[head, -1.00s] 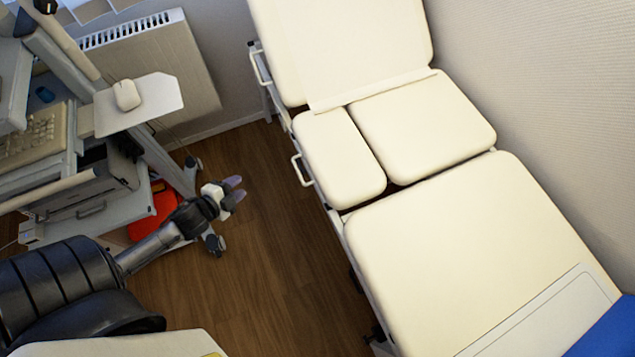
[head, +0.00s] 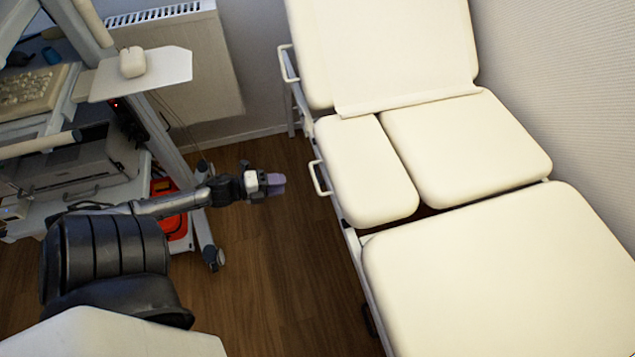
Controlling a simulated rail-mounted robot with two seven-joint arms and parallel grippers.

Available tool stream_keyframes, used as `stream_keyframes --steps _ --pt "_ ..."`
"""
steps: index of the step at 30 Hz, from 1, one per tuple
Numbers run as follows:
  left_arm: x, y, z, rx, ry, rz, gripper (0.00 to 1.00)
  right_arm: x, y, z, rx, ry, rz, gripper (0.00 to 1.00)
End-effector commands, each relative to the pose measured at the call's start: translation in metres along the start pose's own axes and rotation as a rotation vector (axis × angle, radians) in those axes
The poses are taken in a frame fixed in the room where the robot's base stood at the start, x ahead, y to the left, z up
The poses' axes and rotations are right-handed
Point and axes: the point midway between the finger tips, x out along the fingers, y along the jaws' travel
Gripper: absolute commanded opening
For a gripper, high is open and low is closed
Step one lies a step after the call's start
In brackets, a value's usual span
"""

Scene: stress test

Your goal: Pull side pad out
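The side pad (head: 366,172) is a cream cushion with rounded corners on the left side of the treatment couch (head: 490,270), beside the wider middle pad (head: 465,148). A white metal handle (head: 319,179) sticks out at the pad's left edge. My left gripper (head: 276,184) is above the floor to the left of this handle, apart from it and pointing right toward it. Its fingers overlap in this view, so their opening cannot be told. My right gripper is not in view.
A trolley with a keyboard (head: 30,92), a white mouse (head: 133,62) and a printer stands at the left. A radiator (head: 190,75) is on the back wall. A second white handle (head: 287,64) is higher on the couch frame. Wooden floor (head: 285,270) lies clear between trolley and couch.

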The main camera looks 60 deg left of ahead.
Motion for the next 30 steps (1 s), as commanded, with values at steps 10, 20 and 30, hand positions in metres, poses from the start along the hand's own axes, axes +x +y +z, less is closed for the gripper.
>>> stream_keyframes --steps 10,20,30 --pt "0.068 0.002 0.0 0.002 0.002 -0.003 0.37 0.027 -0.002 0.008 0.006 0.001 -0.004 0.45" --pt "0.108 0.001 0.0 0.0 0.0 -0.001 0.37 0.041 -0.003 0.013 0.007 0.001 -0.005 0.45" --pt "0.117 0.0 0.0 -0.001 0.0 0.0 0.37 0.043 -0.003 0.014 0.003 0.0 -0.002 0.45"
